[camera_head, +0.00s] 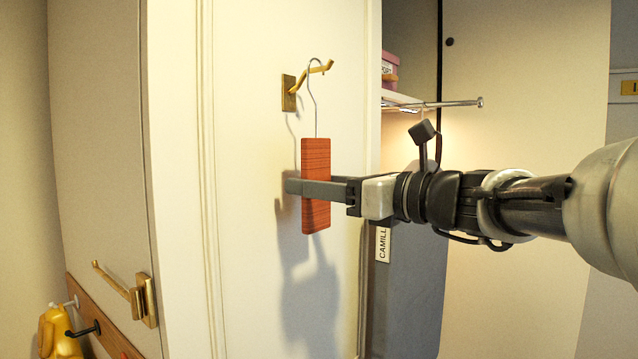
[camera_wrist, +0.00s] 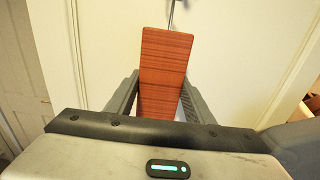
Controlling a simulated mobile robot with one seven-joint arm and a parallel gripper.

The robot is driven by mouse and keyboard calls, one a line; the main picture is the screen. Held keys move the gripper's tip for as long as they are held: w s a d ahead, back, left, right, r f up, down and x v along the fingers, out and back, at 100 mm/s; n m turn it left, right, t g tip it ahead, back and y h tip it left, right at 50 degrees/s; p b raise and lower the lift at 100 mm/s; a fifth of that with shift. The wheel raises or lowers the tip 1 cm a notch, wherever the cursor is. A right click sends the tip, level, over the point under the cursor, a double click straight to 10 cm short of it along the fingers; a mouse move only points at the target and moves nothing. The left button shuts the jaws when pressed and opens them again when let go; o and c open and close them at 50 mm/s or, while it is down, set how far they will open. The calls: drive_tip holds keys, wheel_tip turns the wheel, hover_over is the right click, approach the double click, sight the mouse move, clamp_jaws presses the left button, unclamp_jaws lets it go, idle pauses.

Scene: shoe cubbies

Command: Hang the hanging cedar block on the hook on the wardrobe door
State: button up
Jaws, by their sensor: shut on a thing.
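The cedar block (camera_head: 316,190) is a reddish wooden slab with a thin wire hook (camera_head: 313,90) rising from its top. My gripper (camera_head: 312,189) is shut on the block and holds it upright in front of the white wardrobe door (camera_head: 255,220). In the wrist view the block (camera_wrist: 165,60) stands between the two fingers (camera_wrist: 157,98). The brass hook (camera_head: 318,75) is on the door, above the block. The wire's curved top overlaps the brass arm in the head view; I cannot tell whether it rests on it.
A second brass hook (camera_head: 130,292) sits at lower left, above a wooden peg rail with a yellow item (camera_head: 58,335). Right of the door edge are an open wardrobe with a metal rod (camera_head: 445,104), a shelf with a pink box (camera_head: 390,70), and a name label (camera_head: 383,244).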

drive_tip(key=shift+f, duration=0.3)
drive_tip(key=o, duration=1.2)
drive_tip(key=shift+c, duration=0.2)
drive_tip(key=shift+d, duration=0.1)
